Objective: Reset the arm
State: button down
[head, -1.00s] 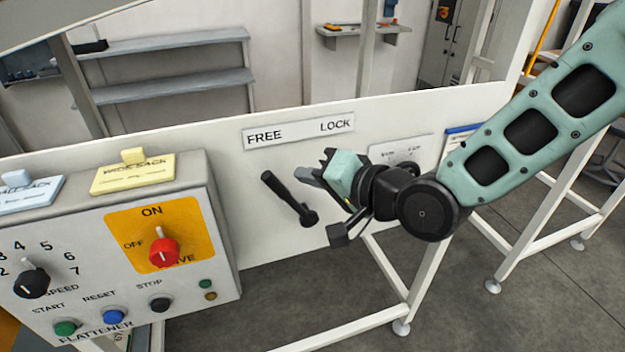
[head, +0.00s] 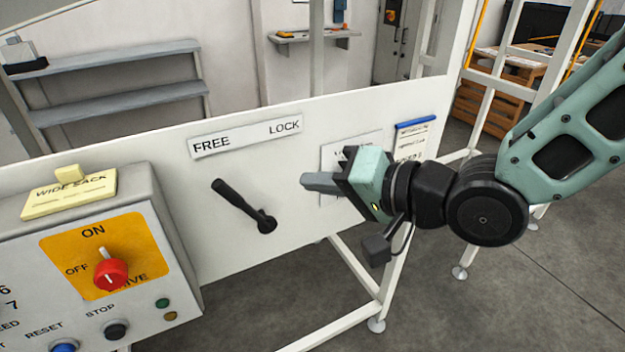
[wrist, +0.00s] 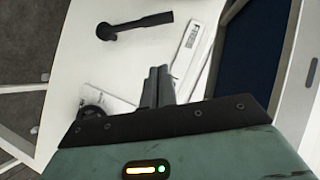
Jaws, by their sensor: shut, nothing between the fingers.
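My gripper (head: 308,183) is shut and empty, held in front of the white panel to the right of the black lever. In the wrist view my gripper's fingers (wrist: 158,75) lie together with nothing between them. The black lever (head: 243,206) on the panel tilts up and left, toward the FREE side of the FREE/LOCK label (head: 245,137). The lever also shows in the wrist view (wrist: 135,26), apart from the fingers. My arm reaches in from the right.
A control box (head: 170,240) with a red drive knob (head: 111,272) and several buttons stands at the left. A notice sheet (head: 350,150) and a clipboard (head: 412,140) hang on the panel behind my gripper. Frame legs stand below; open floor lies at the right.

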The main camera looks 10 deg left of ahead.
jog(key=s+d+f+n+g+h, duration=0.2)
jog(key=s+d+f+n+h, duration=0.25)
jog(key=d+f+h, duration=0.45)
jog(key=s+d+r+n+g+h, duration=0.1)
jog(key=s+d+g, duration=0.1)
jog(key=s+d, duration=0.2)
jog(key=s+d+r+n+g+h, duration=0.2)
jog(key=s+d, duration=0.2)
jog(key=s, duration=0.3)
jog(key=shift+d+r+g, duration=0.25)
jog(key=shift+d+g, duration=0.05)
jog(key=shift+d, duration=0.05)
